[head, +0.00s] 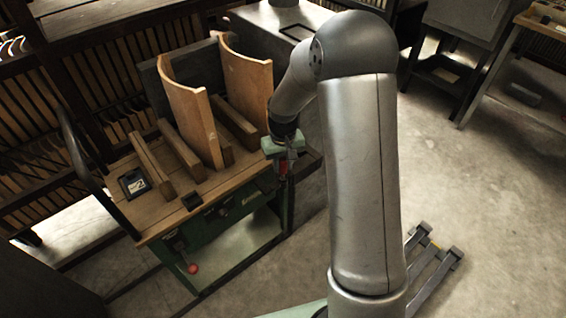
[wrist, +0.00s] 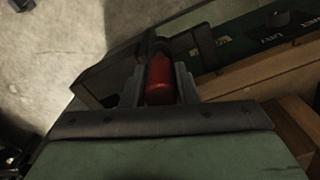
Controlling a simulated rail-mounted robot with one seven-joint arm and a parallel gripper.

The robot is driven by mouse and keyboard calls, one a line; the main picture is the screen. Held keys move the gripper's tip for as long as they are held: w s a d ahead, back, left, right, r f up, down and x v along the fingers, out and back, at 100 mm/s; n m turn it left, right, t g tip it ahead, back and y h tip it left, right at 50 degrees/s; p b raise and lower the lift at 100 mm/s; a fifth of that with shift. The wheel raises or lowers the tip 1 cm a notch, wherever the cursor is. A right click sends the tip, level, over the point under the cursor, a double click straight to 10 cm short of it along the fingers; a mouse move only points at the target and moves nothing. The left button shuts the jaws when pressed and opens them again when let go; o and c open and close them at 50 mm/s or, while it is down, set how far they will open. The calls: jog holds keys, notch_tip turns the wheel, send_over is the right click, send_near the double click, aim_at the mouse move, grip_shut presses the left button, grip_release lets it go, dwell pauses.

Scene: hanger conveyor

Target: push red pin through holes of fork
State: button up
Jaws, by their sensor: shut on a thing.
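My gripper (wrist: 160,88) is shut on the red pin (wrist: 160,80), whose rounded red end shows between the two grey fingers in the wrist view. The pin's far end runs into dark parts beyond the fingers. A dark block (wrist: 104,76) lies just left of the fingers and may be part of the fork; I cannot tell whether the pin is in its holes. In the head view my gripper (head: 284,166) is small, at the right end of the wooden-topped cart, with a bit of red showing below the green hand.
The cart (head: 225,195) has a green frame and carries two curved wooden boards (head: 192,108), wooden blocks and a small dark box (head: 133,183). A red knob (head: 193,268) hangs at its front. Dark slatted racks stand behind. The concrete floor (head: 475,180) at right is mostly clear.

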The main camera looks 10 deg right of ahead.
jog(key=shift+f+b, duration=0.9)
jog(key=shift+f, duration=0.3)
dwell(0.6)
jog(key=o, duration=0.7)
jog(key=o, duration=0.5)
jog(key=shift+r, duration=0.15)
notch_tip(320, 180, up, 17)
jog(key=shift+r+p, duration=0.1)
jog(key=shift+p, duration=0.65)
jog(key=shift+r, duration=0.1)
